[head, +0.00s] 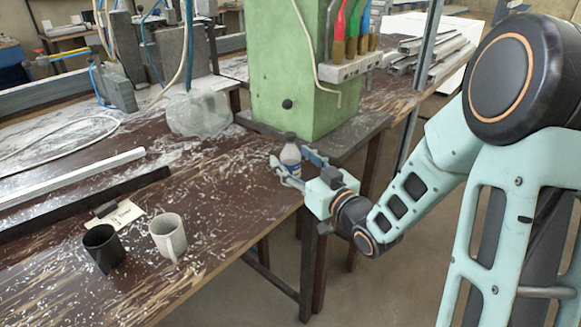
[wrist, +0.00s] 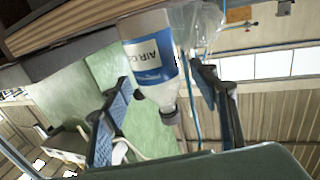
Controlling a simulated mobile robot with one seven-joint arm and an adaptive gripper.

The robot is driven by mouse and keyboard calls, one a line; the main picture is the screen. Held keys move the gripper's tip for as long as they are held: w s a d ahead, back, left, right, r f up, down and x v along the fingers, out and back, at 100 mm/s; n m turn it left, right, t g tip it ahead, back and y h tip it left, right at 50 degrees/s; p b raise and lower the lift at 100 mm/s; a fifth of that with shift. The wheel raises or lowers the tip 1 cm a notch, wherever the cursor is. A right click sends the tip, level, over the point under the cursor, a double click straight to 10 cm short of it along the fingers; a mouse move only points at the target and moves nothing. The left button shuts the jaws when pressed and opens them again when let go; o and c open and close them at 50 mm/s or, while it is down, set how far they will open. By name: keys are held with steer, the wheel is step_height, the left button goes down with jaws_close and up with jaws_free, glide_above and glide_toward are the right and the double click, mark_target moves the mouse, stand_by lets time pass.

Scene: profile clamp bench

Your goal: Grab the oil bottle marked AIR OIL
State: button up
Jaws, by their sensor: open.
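The oil bottle (head: 290,153) is a small clear bottle with a dark cap and a blue and white label. It stands upright at the right edge of the brown bench. In the wrist view the bottle (wrist: 152,62) appears upside down, and its label reads "AIR O", with the end hard to read. My gripper (head: 294,168) is open at the bottle, coming from the right. In the wrist view the two dark fingers of my gripper (wrist: 163,80) stand on either side of the bottle, with visible gaps. Part of the bottle's lower body is hidden by the fingers in the head view.
A green machine column (head: 298,75) stands just behind the bottle. A crumpled clear plastic bag (head: 199,113) lies to its left. The bench between is mostly clear.

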steer(key=shift+x, duration=0.8)
steer(key=shift+c, duration=0.6)
steer(key=c, duration=1)
steer(key=shift+c, duration=1)
steer(key=shift+r, duration=0.1)
